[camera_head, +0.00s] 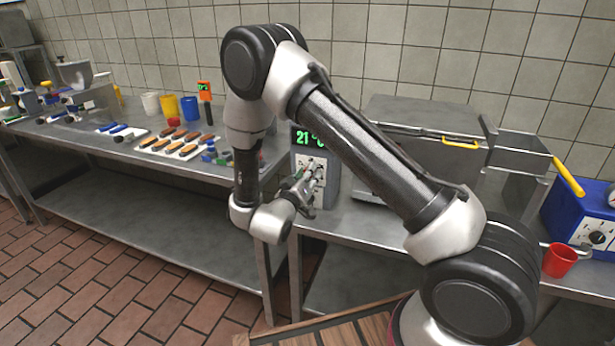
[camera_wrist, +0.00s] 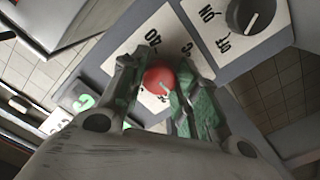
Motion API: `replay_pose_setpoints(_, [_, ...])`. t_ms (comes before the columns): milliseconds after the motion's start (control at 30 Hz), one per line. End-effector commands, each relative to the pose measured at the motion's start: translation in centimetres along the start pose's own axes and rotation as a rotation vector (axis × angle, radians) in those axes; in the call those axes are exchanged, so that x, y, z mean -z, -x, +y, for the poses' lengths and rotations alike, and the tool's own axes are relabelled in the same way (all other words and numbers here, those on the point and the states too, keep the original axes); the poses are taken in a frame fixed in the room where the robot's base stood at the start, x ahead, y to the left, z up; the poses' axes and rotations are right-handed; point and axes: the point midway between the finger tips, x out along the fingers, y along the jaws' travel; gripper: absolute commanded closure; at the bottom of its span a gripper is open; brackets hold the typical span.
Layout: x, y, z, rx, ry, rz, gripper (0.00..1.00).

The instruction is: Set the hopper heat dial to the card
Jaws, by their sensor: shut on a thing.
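The grey control box (camera_head: 331,160) stands on the steel bench, with a green display (camera_head: 307,138) reading about 21 °C. In the wrist view, a red dial knob (camera_wrist: 158,79) with a pale pointer line sits on a white scale plate (camera_wrist: 172,42), where "40" shows. My gripper (camera_wrist: 160,84) is shut on the red knob, one green-grey finger on each side. In the head view my gripper (camera_head: 303,190) is at the front face of the box and partly covers it. A black on/off knob (camera_wrist: 252,14) is beside the scale. I cannot make out a setting card.
A steel hopper-like unit (camera_head: 425,118) with a yellow handle stands behind my arm. A red cup (camera_head: 559,261) and blue machine (camera_head: 582,222) are at right. The left bench holds trays of bars (camera_head: 180,141), cups, and an orange-topped device (camera_head: 204,90) with a green readout.

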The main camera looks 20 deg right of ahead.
Motion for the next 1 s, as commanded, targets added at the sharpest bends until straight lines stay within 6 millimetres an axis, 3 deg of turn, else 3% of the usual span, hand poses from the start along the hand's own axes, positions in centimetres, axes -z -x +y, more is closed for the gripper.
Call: replay_pose_setpoints(1000, [0.03, 0.03, -0.12, 0.001, -0.927, -0.001, 0.93])
